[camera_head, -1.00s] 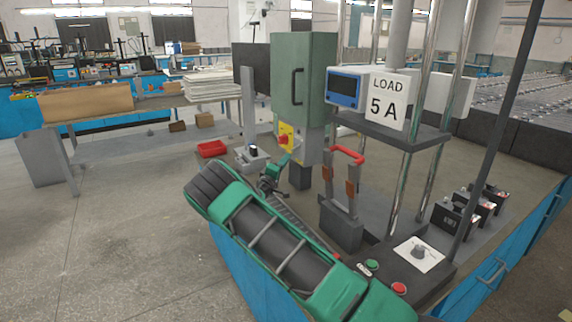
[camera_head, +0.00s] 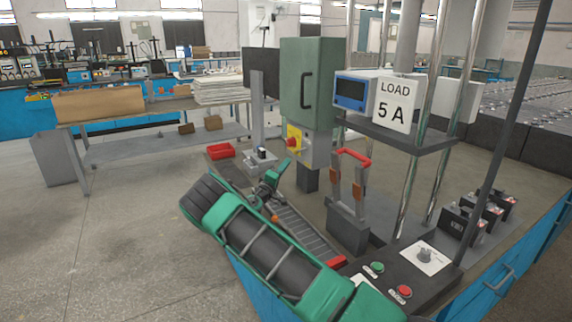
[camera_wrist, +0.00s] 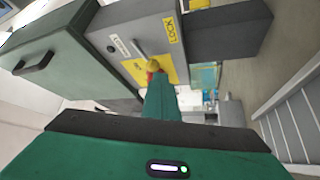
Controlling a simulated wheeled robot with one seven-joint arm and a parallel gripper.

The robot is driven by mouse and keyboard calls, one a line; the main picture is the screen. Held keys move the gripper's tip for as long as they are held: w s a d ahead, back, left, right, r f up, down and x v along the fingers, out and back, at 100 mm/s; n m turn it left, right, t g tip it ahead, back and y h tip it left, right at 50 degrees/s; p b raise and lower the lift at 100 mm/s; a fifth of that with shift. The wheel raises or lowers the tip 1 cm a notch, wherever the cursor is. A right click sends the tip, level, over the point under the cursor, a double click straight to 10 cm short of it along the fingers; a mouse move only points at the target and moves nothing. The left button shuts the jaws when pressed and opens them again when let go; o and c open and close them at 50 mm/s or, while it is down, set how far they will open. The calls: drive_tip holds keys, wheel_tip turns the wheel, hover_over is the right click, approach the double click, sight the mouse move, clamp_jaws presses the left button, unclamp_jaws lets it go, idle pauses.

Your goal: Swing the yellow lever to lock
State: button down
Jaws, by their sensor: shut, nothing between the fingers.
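The lever (camera_wrist: 142,52) shows in the wrist view as a short grey bar with a yellow-orange end, on the grey box under the cabinet. A yellow LOCK label (camera_wrist: 171,31) sits beside it, with a white label on the other side. My green gripper (camera_head: 284,167) is shut and empty, just below the plate. In the wrist view my gripper's tip (camera_wrist: 158,82) overlaps the lever's end; I cannot tell whether they touch.
The green cabinet (camera_head: 311,86) stands above the box. A red-handled unit (camera_head: 348,210) and the steel posts stand to the right. Open floor lies at the far left.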

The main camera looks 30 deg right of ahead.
drive_tip(key=f+v, duration=0.1)
drive_tip(key=v, duration=0.9)
drive_tip(key=shift+w+a+f, duration=0.2)
drive_tip(key=shift+a+f, duration=0.05)
drive_tip(key=shift+d, duration=0.1)
